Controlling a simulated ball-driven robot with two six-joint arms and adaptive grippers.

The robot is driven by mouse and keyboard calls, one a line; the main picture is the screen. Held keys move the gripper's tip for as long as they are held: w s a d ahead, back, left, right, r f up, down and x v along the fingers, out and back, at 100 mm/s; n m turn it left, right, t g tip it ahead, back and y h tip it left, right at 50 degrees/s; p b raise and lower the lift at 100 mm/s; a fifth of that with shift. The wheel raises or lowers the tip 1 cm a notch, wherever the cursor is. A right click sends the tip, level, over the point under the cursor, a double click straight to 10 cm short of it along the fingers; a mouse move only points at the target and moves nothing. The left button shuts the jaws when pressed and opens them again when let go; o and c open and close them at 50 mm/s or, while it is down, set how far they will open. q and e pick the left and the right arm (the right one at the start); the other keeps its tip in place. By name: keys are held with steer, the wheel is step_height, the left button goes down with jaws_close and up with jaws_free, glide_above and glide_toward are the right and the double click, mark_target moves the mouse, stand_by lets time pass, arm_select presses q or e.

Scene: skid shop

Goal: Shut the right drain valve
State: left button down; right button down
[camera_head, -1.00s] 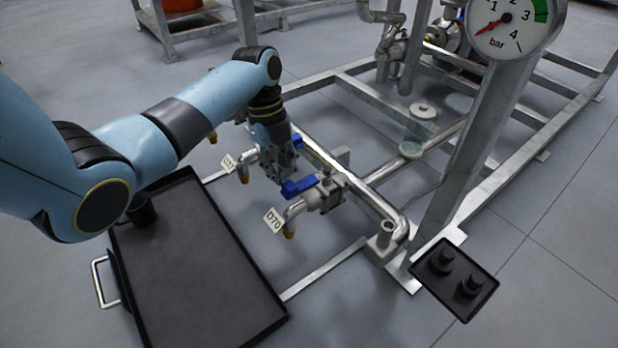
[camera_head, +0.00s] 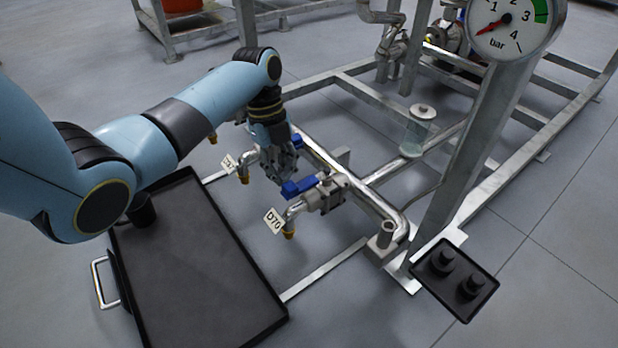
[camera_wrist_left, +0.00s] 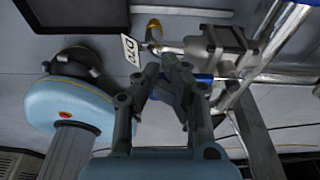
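The right drain valve (camera_head: 328,192), a metal body tagged D70 (camera_head: 273,220), sits on the near end of the skid pipe. In the left wrist view the fingertips (camera_wrist_left: 160,66) are nearly together, with the lever (camera_wrist_left: 203,78) partly hidden behind one finger. I cannot tell whether they touch it. The valve body (camera_wrist_left: 222,42) also shows there. My right gripper is not in view.
A second tagged outlet (camera_head: 243,168) with a blue handle, partly hidden by my gripper, stands farther left. A black tray (camera_head: 205,290) lies on the floor below. A gauge (camera_head: 508,22) on a post and a small black tray (camera_head: 440,291) stand right.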

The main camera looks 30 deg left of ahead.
mark_target(292, 190)
arm_select(q)
steer(key=shift+s+d+r+p, duration=0.15)
steer(key=shift+s+d+p, duration=0.2)
steer(key=shift+d+p, duration=0.25)
steer(key=shift+s+d, duration=0.2)
steer(key=shift+d, duration=0.2)
steer(key=shift+s+d, duration=0.1)
steer(key=shift+d, duration=0.05)
steer(key=shift+s+d+p, duration=0.2)
steer(key=shift+d+p, duration=0.25)
steer(key=shift+p, duration=0.05)
steer(key=shift+s+d+f, duration=0.2)
steer(key=shift+d, duration=0.3)
